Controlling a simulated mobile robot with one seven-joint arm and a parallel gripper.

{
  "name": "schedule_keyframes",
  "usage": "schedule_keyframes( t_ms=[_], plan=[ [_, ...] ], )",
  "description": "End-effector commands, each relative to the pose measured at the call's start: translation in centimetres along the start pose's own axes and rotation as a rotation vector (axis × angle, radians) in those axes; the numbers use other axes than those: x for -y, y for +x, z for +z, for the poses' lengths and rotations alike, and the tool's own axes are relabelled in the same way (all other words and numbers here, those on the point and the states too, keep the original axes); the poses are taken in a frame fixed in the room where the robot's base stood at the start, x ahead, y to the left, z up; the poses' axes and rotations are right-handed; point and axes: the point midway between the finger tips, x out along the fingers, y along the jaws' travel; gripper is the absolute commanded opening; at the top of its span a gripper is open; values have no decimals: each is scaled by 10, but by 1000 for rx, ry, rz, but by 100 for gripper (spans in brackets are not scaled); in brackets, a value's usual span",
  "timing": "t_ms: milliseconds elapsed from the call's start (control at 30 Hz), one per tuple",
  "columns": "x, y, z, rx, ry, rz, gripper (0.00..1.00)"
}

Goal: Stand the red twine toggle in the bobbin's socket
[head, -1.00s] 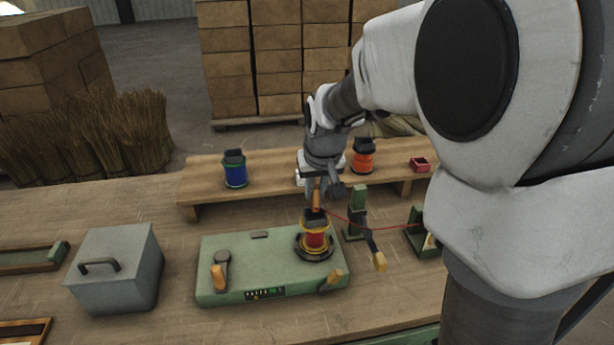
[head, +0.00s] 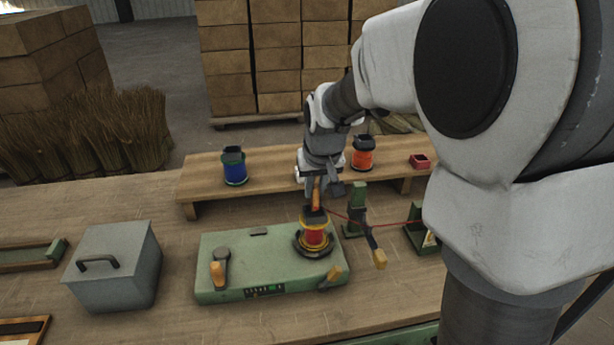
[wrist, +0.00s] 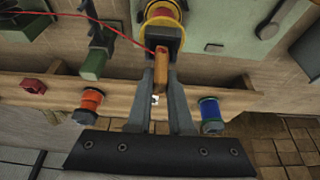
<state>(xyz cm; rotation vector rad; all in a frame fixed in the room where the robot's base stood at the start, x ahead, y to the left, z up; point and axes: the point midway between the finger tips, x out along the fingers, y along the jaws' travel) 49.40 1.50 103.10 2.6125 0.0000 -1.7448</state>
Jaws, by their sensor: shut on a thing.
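My gripper (head: 316,190) is shut on the orange-brown toggle (wrist: 161,67), which stands roughly upright between its fingers. The bobbin (head: 314,236), with yellow rims and red winding, stands on the green winder directly below. It also shows at the top of the wrist view (wrist: 162,12). A dark block (head: 315,216) tops the bobbin, and the toggle's lower end is at or just above it. I cannot tell whether the end is inside a socket. Red twine (head: 385,223) runs from near the toggle to the right.
The green winder (head: 225,247) has an orange-handled crank (head: 218,273). A green post (head: 357,208) stands close right of the bobbin. A blue spool (head: 234,167), an orange spool (head: 362,155) and a red box (head: 420,161) sit on the shelf behind. A grey box (head: 112,270) stands left.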

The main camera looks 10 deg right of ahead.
Motion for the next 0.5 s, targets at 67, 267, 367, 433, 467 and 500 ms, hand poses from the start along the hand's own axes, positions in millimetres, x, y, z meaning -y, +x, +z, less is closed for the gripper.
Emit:
schedule_keyframes(
  t_ms=[67, 267, 367, 433, 467, 500],
  plan=[
    [0, 4, 2, 0, 0, 0, 0],
    [0, 9, 4, 0, 0, 0, 0],
    [0, 12, 5, 0, 0, 0, 0],
    [0, 14, 6, 0, 0, 0, 0],
    [0, 15, 6, 0, 0, 0, 0],
    [0, 16, 7, 0, 0, 0, 0]
  ],
)
